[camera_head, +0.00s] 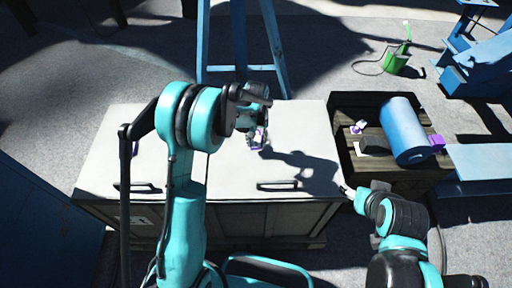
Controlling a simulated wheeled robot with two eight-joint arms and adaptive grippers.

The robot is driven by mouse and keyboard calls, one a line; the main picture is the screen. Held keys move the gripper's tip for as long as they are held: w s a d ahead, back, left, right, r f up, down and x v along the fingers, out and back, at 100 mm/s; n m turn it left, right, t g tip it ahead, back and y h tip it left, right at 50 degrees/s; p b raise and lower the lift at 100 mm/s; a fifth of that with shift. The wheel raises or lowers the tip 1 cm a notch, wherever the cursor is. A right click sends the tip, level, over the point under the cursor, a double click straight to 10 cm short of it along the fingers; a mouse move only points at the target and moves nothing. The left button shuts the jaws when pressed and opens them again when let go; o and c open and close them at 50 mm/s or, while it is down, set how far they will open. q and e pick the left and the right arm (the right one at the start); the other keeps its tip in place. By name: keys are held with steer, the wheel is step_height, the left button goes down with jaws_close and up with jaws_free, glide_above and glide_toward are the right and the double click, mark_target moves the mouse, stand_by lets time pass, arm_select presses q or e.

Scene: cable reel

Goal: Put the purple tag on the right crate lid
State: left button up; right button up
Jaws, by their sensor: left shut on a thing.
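My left gripper (258,138) is above the pale lid top (220,120) of the large crate, right of its middle. It is shut on a small purple and white thing (255,147), seemingly the purple tag, mostly hidden by the fingers. I cannot tell whether the tag touches the lid. The lid top has a dark handle at left (137,187) and another at right (277,185). My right gripper (344,188) is low by the crate's front right corner; its fingers are too small to read.
A dark wooden crate (345,165) stands to the right. On it are a blue cylinder (405,125), a purple block (437,142) and a small white and purple piece (358,127). A blue frame (240,60) stands behind the pale crate. A green can (397,62) is on the floor.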

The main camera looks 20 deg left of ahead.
mark_target(255, 141)
arm_select(q)
steer(key=shift+w+a+f, duration=0.35)
steer(key=shift+a+f, duration=0.05)
step_height(255, 141, down, 4)
steer(key=shift+r+b, duration=0.1)
steer(key=shift+b, duration=0.9)
steer(key=shift+r, duration=0.1)
steer(key=shift+f, duration=0.25)
steer(key=o, duration=1.2)
steer(key=shift+c, duration=0.2)
steer(key=shift+r, duration=0.1)
